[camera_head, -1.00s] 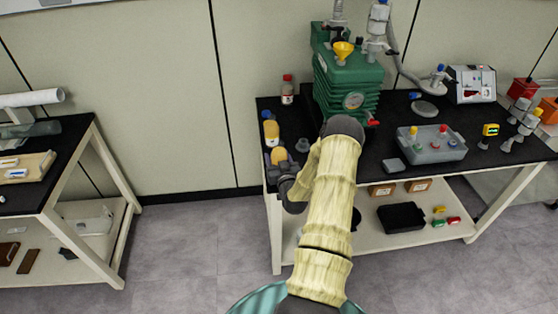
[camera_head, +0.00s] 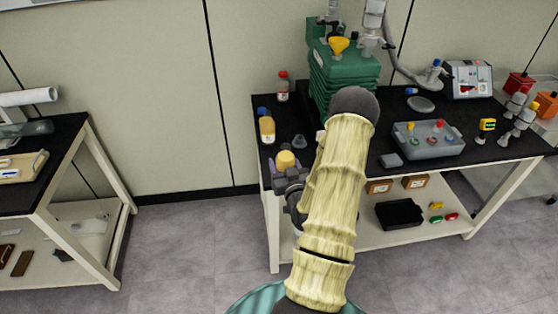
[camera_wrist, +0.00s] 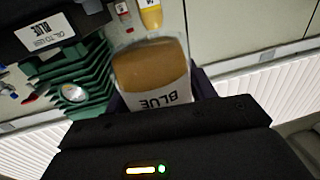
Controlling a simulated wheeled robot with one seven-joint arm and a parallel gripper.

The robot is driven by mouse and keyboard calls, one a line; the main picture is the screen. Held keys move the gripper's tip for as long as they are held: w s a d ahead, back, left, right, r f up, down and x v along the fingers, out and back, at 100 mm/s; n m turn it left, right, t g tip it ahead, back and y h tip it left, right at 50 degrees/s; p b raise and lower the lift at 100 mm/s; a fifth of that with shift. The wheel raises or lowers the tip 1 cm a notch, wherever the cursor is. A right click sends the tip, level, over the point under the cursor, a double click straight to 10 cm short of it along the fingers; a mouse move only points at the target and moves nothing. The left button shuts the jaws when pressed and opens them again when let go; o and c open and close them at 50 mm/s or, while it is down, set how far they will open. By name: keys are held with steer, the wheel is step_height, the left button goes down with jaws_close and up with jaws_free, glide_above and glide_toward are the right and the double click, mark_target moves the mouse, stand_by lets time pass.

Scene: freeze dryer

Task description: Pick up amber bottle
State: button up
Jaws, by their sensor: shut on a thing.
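My gripper (camera_head: 285,171) is shut on an amber bottle (camera_head: 286,159) at the front left edge of the black bench top. In the wrist view the amber bottle (camera_wrist: 152,72) fills the space between the dark fingers, and its white label reads "BLUE", upside down in the picture. The bottle's lower part is hidden by the gripper, so I cannot tell its clearance from the bench. A second yellow-amber bottle (camera_head: 267,129) with a blue cap stands upright on the bench just behind my gripper.
A red-capped bottle (camera_head: 283,88) stands farther back. The green freeze dryer (camera_head: 341,80) is right of it. A grey tray (camera_head: 428,146) with small coloured items lies on the right. A second bench (camera_head: 70,146) stands at the left, with open floor between the benches.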

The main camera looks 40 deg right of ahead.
steer(key=shift+s+a+r, duration=0.25)
steer(key=shift+s+r, duration=0.05)
steer(key=shift+s, duration=0.25)
steer(key=shift+s+a+r, duration=0.2)
steer(key=shift+s+r, duration=0.1)
steer(key=shift+s, duration=0.2)
steer(key=w+a+f+n+y+p, duration=0.1)
steer(key=w+a+f+y+p, duration=0.1)
steer(key=a, duration=0.7)
steer(key=w+a+f+n+t+y+p, duration=0.1)
steer(key=w+a, duration=0.4)
steer(key=a, duration=0.5)
steer(key=w+a+f+n+y+p, duration=0.2)
steer(key=w+a+f+y+p, duration=0.1)
steer(key=a, duration=0.6)
steer(key=shift+w+a+f+n+t+y, duration=0.15)
steer(key=shift+a+f+n+t+y, duration=0.2)
steer(key=shift+f+y, duration=0.4)
steer(key=shift+a, duration=0.1)
